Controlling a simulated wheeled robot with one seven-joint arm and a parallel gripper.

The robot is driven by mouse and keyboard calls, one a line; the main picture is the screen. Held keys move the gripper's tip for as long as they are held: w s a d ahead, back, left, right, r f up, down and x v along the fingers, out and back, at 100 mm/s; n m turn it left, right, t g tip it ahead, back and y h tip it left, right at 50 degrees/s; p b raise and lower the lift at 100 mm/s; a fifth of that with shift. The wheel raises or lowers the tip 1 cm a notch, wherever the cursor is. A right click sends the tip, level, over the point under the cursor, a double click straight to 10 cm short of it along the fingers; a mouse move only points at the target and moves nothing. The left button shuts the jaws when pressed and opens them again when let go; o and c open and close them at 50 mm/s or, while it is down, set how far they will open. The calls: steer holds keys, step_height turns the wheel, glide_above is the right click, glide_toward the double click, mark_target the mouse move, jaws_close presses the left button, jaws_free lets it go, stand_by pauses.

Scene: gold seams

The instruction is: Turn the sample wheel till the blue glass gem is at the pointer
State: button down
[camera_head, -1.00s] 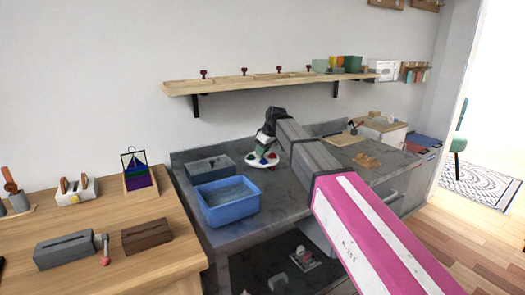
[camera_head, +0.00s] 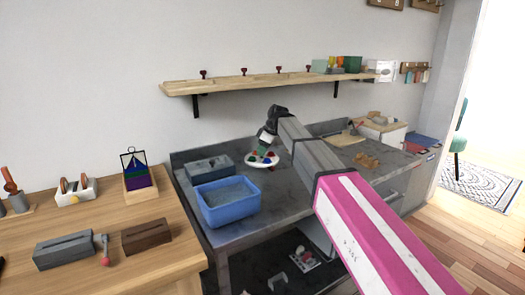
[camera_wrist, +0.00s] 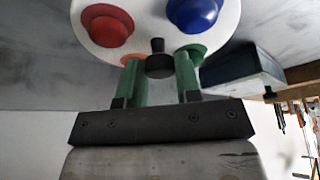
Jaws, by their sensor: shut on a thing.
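The sample wheel (camera_head: 262,165) is a white disc with coloured gems lying on the grey bench; its near edge shows in the wrist view (camera_wrist: 150,40). There the blue glass gem (camera_wrist: 194,12) is at upper right and a red gem (camera_wrist: 108,25) at upper left. I cannot make out the pointer.
A blue bin (camera_head: 228,215) stands left of the wheel, with a grey box (camera_head: 208,168) behind it. A wooden shelf (camera_head: 265,84) runs along the wall above. Small wooden pieces (camera_head: 367,160) lie to the right. A wooden table (camera_head: 125,265) is at left.

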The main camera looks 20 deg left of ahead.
stand_by(0.5)
steer(key=c, duration=0.8)
jaws_free()
steer(key=shift+v, duration=3.75)
